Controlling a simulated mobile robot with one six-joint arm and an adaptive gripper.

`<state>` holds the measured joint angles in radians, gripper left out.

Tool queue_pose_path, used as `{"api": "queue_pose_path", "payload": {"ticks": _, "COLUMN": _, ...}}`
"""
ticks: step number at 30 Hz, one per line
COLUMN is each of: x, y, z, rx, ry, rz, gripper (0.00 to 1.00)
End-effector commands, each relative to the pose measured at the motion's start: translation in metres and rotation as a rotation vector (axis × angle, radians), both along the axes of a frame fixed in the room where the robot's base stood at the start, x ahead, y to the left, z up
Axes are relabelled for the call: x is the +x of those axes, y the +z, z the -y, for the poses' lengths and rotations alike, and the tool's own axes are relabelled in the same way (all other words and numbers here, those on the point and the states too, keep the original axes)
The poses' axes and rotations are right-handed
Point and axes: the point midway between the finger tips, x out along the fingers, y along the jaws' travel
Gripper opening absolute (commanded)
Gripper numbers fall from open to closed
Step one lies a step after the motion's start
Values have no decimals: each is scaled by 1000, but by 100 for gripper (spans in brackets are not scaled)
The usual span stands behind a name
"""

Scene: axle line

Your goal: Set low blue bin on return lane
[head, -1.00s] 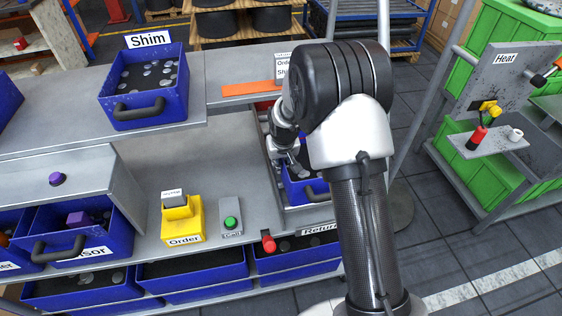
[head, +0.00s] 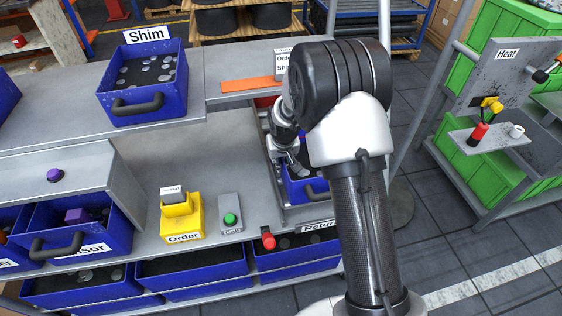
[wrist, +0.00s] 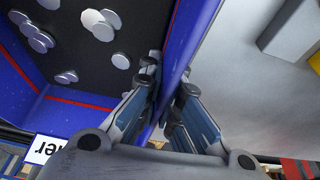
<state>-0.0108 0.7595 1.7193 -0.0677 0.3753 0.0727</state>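A low blue bin (head: 308,187) with dark contents sits in the metal-sided lane above the "Return" label (head: 319,226), partly hidden behind my arm. My gripper (head: 292,160) is at its left side. In the wrist view my gripper (wrist: 171,92) has one finger on each side of the blue bin wall (wrist: 185,42), closed close against it. Grey discs lie on the bin's dark floor there. Whether the bin's base rests fully on the lane is hidden.
A "Shim" bin (head: 143,85) stands on the upper shelf at left. A yellow "Order" box (head: 181,218), a green button (head: 231,219) and a red knob (head: 268,239) stand left of the lane. A "Heat" stand (head: 500,90) is at right. The grey counter between is clear.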

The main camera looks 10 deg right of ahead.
Motion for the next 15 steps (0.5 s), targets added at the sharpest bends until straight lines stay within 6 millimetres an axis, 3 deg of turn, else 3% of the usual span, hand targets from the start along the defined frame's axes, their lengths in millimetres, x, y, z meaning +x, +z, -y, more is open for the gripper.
{"api": "queue_pose_path", "payload": {"ticks": 11, "x": 0, "y": 0, "z": 0, "rx": 0, "ry": 0, "rz": 1, "gripper": 28}}
{"api": "queue_pose_path", "payload": {"ticks": 15, "x": 0, "y": 0, "z": 0, "rx": 0, "ry": 0, "rz": 0, "gripper": 28}}
